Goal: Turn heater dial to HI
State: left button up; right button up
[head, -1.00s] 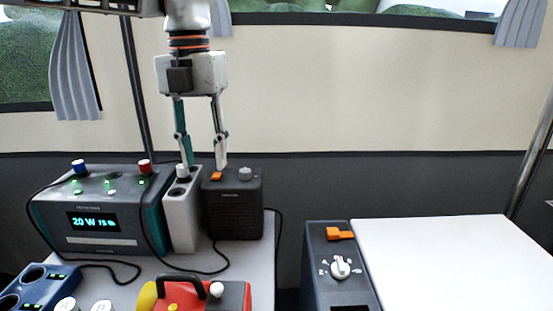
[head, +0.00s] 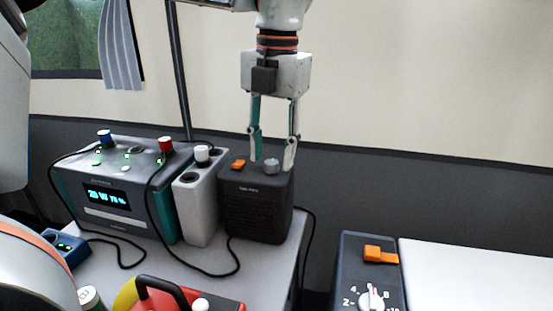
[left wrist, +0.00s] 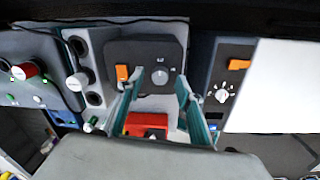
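The heater (head: 255,214) is a dark box with a slatted front, on the grey table. Its top has a grey dial (head: 271,167) on the right and an orange switch (head: 238,164) on the left. My left gripper (head: 271,161) points down over the heater, open, with one fingertip to each side of the dial. In the left wrist view, the dial (left wrist: 160,76) shows between the spread fingers (left wrist: 159,84), with space on both sides. I cannot tell whether the fingertips reach down beside the dial. Its small markings are unreadable. My right gripper is out of view.
A white block (head: 197,208) with a white-topped plug stands against the heater's left. A power unit (head: 110,195) with a lit display stands further left. A red case (head: 185,297) lies in front. A panel with an orange lever (head: 380,254) is at right.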

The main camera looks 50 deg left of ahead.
pick_arm(q)
jog(key=shift+f, duration=0.6)
grip_shut()
